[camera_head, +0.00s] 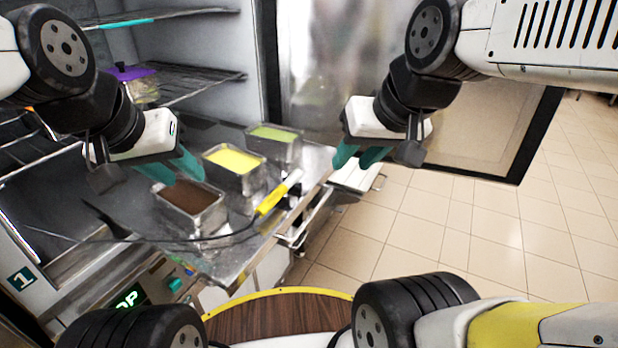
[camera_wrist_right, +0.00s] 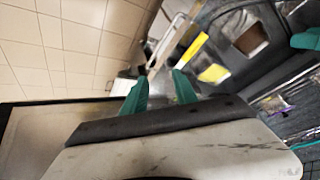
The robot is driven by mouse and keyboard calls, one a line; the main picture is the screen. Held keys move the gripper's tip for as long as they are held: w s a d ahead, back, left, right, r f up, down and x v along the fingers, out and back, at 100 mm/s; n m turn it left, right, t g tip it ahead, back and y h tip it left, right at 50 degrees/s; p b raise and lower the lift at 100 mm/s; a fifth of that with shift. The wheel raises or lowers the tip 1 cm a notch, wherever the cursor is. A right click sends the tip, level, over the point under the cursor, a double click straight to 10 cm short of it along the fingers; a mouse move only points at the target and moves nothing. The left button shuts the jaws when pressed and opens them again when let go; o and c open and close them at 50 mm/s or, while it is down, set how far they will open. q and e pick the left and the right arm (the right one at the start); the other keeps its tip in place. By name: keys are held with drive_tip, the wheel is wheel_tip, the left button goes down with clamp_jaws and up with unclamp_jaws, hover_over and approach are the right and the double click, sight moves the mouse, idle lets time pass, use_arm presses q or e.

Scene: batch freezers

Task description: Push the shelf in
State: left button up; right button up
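Wire shelves show inside the open cabinet at the upper left of the head view. The middle shelf (camera_head: 205,84) has a pot with a purple lid on it, and an upper shelf (camera_head: 165,17) is above it. I cannot tell how far either sticks out. My left gripper (camera_head: 180,175) is open and empty, in front of the cabinet and above the counter near a brown-filled pan. My right gripper (camera_head: 356,160) is open and empty at the counter's right end, apart from the shelves. Its teal fingers stand apart in the right wrist view (camera_wrist_right: 160,86).
Metal pans with brown (camera_head: 190,205), yellow (camera_head: 235,165) and green (camera_head: 273,143) contents stand on the steel counter (camera_head: 225,252). A yellow-and-white handheld tool (camera_head: 272,198) with a cable lies there. The cabinet door (camera_head: 460,125) stands open at the right. Tiled floor is clear beyond.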

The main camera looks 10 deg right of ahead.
drive_tip(key=w+m, duration=0.1)
drive_tip(key=m, duration=0.1)
drive_tip(key=w, duration=0.1)
drive_tip(key=shift+w+d+r+m+g, duration=0.25)
drive_tip(key=shift+w+d+m+g, duration=0.05)
drive_tip(key=shift+m, duration=0.1)
clamp_jaws()
drive_tip(key=w+d+f+m+g, duration=0.1)
drive_tip(key=w+d+f+m, duration=0.25)
drive_tip(key=w+m, duration=0.4)
drive_tip(key=w+d+f+m+g+y, duration=0.1)
drive_tip(key=w+d+f+m, duration=0.2)
drive_tip(key=w+d+m, duration=0.35)
drive_tip(key=w+d+f+m+g, duration=0.15)
drive_tip(key=w+f+m, duration=0.25)
drive_tip(key=w+m, duration=0.45)
drive_tip(key=w+a+f, duration=0.4)
drive_tip(key=a+f, duration=0.1)
drive_tip(key=f, duration=0.3)
drive_tip(key=shift+a+f, duration=0.25)
drive_tip(key=shift+f, duration=0.15)
drive_tip(key=shift+m+t, duration=0.25)
